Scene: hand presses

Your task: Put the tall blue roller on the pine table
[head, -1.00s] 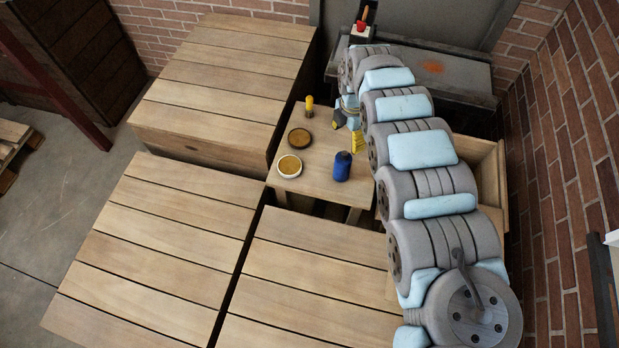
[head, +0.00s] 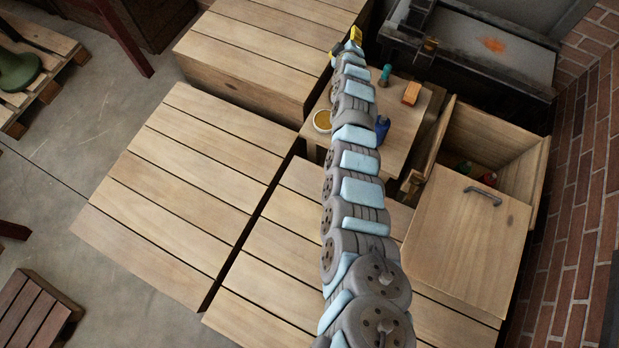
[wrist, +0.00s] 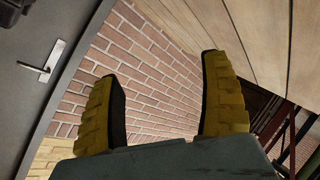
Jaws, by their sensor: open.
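A blue roller (head: 384,128) stands on the small light-wood table (head: 402,150), partly hidden behind my arm. Its full height is not visible. My gripper (head: 350,42) is beyond and above that small table, near the corner of the large back plank-topped block, well away from the roller. In the wrist view my gripper (wrist: 162,70) has its two yellow fingers spread wide with nothing between them. The wrist view shows brick wall and planks, and no roller. I cannot tell for sure which wooden surface is the pine table.
A round tin (head: 322,121), a teal object (head: 386,74) and an orange block (head: 411,93) stand on the small table. Large plank-topped blocks (head: 185,170) are bare. An open wooden box (head: 500,150) stands at right, a dark metal bench (head: 480,50) behind.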

